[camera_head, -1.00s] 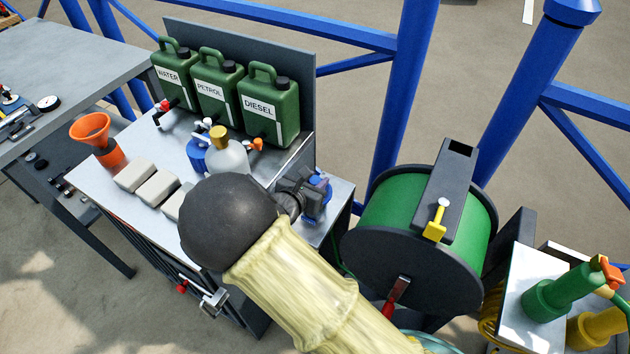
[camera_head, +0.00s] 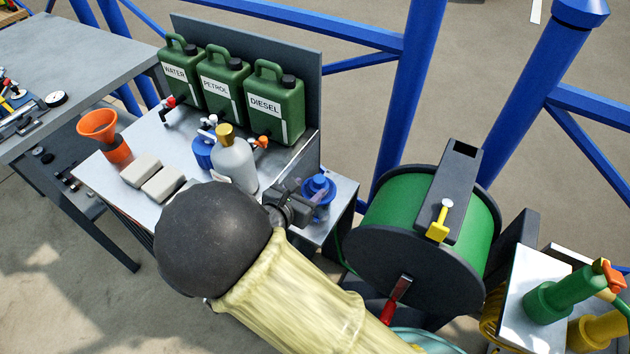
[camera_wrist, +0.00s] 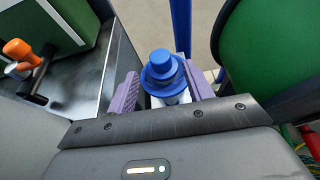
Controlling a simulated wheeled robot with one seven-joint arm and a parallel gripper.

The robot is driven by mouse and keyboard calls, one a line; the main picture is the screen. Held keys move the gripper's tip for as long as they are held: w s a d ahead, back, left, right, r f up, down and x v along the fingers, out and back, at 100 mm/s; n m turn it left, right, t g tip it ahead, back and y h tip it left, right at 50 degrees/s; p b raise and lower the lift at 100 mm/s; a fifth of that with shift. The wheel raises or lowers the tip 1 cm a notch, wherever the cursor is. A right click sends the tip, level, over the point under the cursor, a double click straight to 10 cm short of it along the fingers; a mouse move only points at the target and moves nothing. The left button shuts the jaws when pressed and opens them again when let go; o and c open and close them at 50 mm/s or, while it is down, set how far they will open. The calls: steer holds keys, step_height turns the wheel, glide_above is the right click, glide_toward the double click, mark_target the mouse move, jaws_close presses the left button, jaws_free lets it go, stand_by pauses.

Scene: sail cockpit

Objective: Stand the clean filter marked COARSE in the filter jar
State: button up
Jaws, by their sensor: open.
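A blue-topped piece (camera_head: 319,186) stands at the right end of the grey bench, beside the green reel. In the wrist view its stepped blue top (camera_wrist: 162,66) shows between the two purple finger pads, with a pale part below. My gripper (camera_wrist: 163,90) is open around it; I cannot tell whether either pad touches. In the head view my gripper (camera_head: 308,200) is partly hidden by my arm. A second blue piece (camera_head: 203,153) stands behind a grey bottle with a yellow cap (camera_head: 235,165). No COARSE mark is readable, and I cannot tell which piece is the filter or the jar.
Green cans marked WATER (camera_head: 181,75), PETROL (camera_head: 222,84) and DIESEL (camera_head: 272,105) line the bench back. Pale blocks (camera_head: 152,178) and an orange funnel (camera_head: 98,128) are at left. The green reel (camera_head: 400,215) and blue rails are close on the right.

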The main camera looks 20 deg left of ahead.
steer(key=v, duration=0.5)
steer(key=shift+s, duration=0.1)
stand_by(0.5)
